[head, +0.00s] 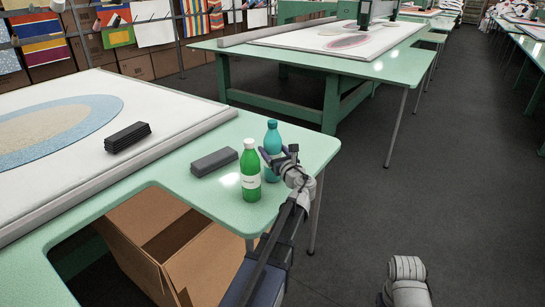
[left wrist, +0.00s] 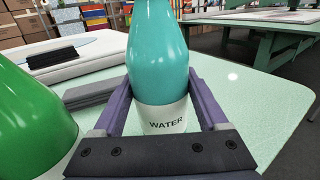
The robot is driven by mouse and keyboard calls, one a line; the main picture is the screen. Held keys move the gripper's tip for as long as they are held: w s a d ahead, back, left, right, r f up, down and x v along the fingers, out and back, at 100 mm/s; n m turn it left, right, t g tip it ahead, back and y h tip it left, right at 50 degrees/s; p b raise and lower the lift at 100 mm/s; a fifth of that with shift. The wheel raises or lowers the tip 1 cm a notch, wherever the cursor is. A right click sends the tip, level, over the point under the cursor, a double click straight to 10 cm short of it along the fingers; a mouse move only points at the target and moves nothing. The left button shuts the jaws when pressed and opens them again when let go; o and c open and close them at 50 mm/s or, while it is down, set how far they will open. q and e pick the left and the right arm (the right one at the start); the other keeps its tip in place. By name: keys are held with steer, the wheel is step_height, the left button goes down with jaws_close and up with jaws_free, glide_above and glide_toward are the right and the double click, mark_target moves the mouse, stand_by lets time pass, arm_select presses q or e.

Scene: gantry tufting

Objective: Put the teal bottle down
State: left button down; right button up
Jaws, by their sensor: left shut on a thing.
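The teal bottle (head: 272,139) stands upright at the right end of the pale green table (head: 312,144) in the head view. In the left wrist view the teal bottle (left wrist: 158,60) has a white label reading WATER. My left gripper (head: 276,158) is shut on it, with one finger on each side near the label. My right gripper is not clearly in view; only a grey part of mine shows at the bottom right.
A green bottle (head: 250,171) stands just left of the teal bottle, very close to it. A grey block (head: 214,161) lies left of it. A dark stack (head: 127,137) sits on the white tufting frame (head: 70,88). An open cardboard box (head: 170,245) is below the table edge.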

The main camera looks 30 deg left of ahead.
arm_select(q)
steer(key=shift+f, duration=0.15)
jaws_free()
steer(key=shift+r, duration=0.2)
steer(key=v, duration=1.2)
steer(key=shift+f, duration=0.1)
